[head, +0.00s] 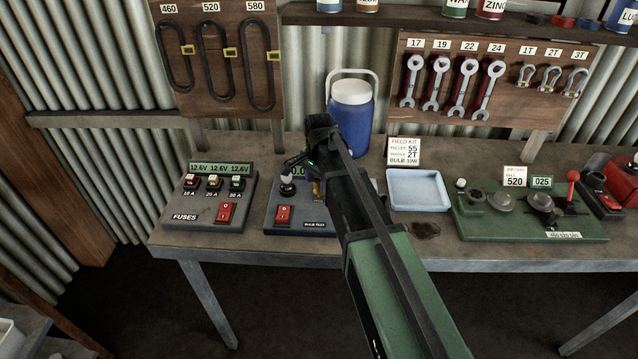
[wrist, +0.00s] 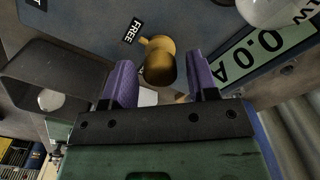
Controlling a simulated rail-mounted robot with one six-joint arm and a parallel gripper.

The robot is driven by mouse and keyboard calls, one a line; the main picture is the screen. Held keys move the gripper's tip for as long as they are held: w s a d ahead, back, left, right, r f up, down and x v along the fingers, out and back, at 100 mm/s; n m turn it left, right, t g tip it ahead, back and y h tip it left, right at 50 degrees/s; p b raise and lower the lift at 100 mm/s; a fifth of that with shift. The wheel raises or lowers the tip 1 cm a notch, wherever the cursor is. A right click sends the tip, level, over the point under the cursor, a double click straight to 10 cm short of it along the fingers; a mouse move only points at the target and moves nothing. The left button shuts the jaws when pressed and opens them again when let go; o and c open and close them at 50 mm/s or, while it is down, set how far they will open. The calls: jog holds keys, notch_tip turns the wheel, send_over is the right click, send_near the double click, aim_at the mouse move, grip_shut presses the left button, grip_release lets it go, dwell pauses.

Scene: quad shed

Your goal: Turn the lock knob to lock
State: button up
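The brass lock knob (wrist: 160,68) is in the upper middle of the wrist view, on the blue-grey bulb test panel (wrist: 85,30). A small tab on it points up-left toward the FREE label (wrist: 132,31). Another label beside it is mostly hidden. My gripper (wrist: 160,76) is open, with one purple finger on each side of the knob and a visible gap on both sides; I cannot tell the depth exactly.
The panel carries a 0.0A display (wrist: 262,54), a bulb (head: 288,179) and a red switch (head: 284,215). The fuse panel (head: 185,218) stands to the left. A blue jug (head: 351,120) is behind. An empty tray (head: 418,191) and a green panel (head: 490,226) are to the right.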

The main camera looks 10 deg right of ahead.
jog(key=c, duration=0.8)
jog(key=shift+o, duration=0.2)
jog(key=shift+n, duration=0.3)
jog(key=n, duration=0.3)
jog(key=shift+n, duration=0.3)
jog(key=n, duration=0.4)
jog(key=shift+n, duration=0.3)
jog(key=n, duration=0.4)
jog(key=shift+n, duration=2.5)
